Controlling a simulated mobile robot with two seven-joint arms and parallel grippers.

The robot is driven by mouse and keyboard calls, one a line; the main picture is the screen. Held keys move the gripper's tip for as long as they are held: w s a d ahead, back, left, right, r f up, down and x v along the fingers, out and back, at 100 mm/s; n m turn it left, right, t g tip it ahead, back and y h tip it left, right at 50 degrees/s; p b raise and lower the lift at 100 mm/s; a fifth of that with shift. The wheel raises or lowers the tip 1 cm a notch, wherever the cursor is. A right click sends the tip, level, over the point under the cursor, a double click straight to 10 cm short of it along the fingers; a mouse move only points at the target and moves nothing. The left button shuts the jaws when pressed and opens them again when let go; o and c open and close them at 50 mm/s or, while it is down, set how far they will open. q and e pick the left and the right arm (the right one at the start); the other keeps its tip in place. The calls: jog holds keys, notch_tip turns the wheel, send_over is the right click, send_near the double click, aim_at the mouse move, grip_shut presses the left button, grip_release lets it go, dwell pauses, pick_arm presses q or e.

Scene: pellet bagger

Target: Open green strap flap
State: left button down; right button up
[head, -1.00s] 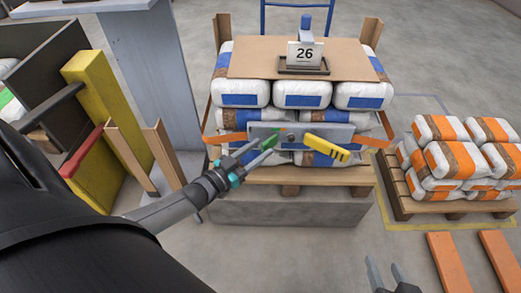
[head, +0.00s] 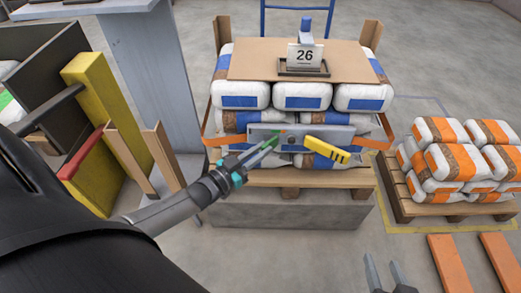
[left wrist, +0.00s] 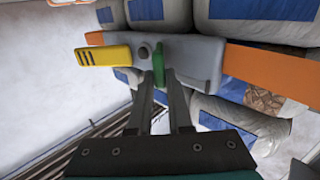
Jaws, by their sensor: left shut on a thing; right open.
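The strap buckle is a grey metal bar (head: 335,132) on an orange strap (head: 212,128), across the front of stacked bags. Its green flap (left wrist: 158,63) stands out from the bar left of the middle in the head view. My left gripper (head: 272,143) is shut on the green flap; in the left wrist view the flap is between its fingertips (left wrist: 166,76). The yellow lever (head: 328,149) slants down to the right on the bar; it also shows in the left wrist view (left wrist: 103,55). My right gripper (head: 386,272) is open and empty at the bottom edge, far from the buckle.
White and blue bags (head: 302,95) stand on a pallet (head: 270,177), with a cardboard sheet (head: 255,62) and a "26" sign (head: 304,56) on top. A pallet of orange-banded bags (head: 455,150) is at right. A grey column (head: 150,75) and yellow post (head: 107,110) are at left.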

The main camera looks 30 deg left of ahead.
dwell(0.4)
pick_arm(q)
jog(key=n+y+p, duration=0.1)
jog(key=d+y+p, duration=0.1)
jog(key=n+y+p, duration=0.1)
jog(key=y, duration=0.1)
jog(key=shift+d+r+n, duration=0.15)
jog(key=shift+d+n, duration=0.15)
jog(key=shift+d+y, duration=0.1)
jog(key=shift+y, duration=0.2)
pick_arm(e)
jog(key=s+d+g+h, duration=0.3)
jog(key=s+d+g, duration=0.2)
jog(key=d, duration=0.2)
jog(key=shift+s+r+m+g, duration=0.15)
jog(key=shift+s+m+g, duration=0.1)
jog(key=shift+m+g, duration=0.05)
pick_arm(q)
jog(key=c, duration=0.8)
grip_release()
jog(key=shift+c, duration=0.2)
pick_arm(e)
jog(key=shift+a, duration=0.1)
pick_arm(q)
jog(key=shift+s, duration=0.15)
